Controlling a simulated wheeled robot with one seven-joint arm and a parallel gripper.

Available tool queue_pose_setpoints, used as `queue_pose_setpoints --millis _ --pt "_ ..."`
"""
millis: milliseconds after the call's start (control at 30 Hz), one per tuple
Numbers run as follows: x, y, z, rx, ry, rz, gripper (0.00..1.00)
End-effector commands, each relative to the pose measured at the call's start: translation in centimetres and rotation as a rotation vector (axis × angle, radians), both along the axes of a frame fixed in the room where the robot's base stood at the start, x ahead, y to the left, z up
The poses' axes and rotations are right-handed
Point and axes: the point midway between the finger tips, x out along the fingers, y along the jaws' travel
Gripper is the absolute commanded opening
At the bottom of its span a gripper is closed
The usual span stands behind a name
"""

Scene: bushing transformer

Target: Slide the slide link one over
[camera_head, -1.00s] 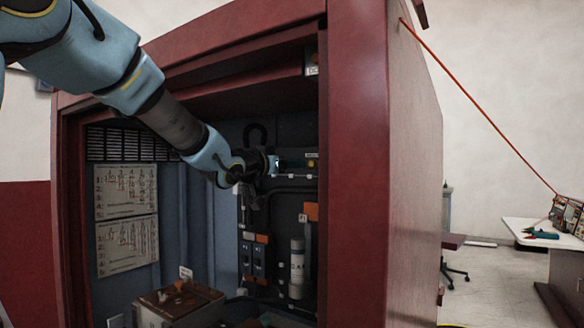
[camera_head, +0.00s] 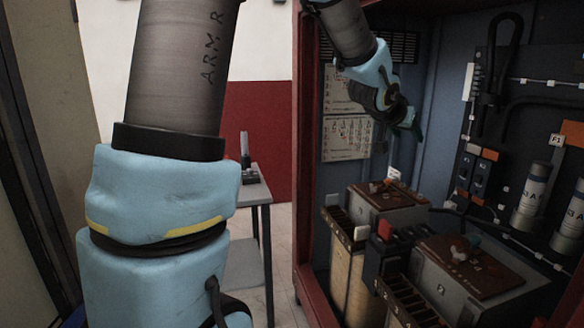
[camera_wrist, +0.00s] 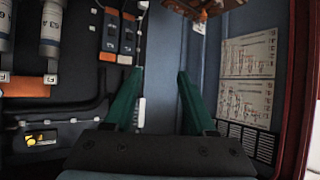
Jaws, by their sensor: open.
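I cannot tell for sure which part is the slide link. Two dark switch-like units with orange tops (camera_head: 480,168) are on the dark back panel; they also show in the wrist view (camera_wrist: 118,38) near the top, left of my fingers. My gripper (camera_head: 414,132) is inside the red cabinet, left of these units and apart from them. In the wrist view my gripper (camera_wrist: 157,75) has two green fingers spread wide, with only the blue wall behind the gap. The fingers touch nothing that I can see.
Grey cylinders (camera_head: 530,195) stand at right on the panel. Paper sheets (camera_head: 347,137) hang on the left wall. The red cabinet frame (camera_head: 303,200) edges the opening. A small table (camera_head: 256,190) stands outside.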

Motion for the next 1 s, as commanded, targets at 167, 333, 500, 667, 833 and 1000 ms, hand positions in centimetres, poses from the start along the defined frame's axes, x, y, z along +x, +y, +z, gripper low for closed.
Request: queue_pose_setpoints --millis 167,333,500,667,833,1000 --pt "0.1 11.9 -6.4 0.159 0.178 0.21 0.56" --pt "-3.5 22.5 -11.7 0.279 0.392 0.391 0.56" --pt "-9.7 30.5 -15.7 0.35 0.623 0.536 0.56" --pt "-14.5 34.1 -17.5 0.371 0.778 0.61 0.56" --pt "-16.4 35.1 -18.1 0.372 0.836 0.634 0.56" --pt "-16.4 35.1 -18.1 0.373 0.836 0.633 0.56"
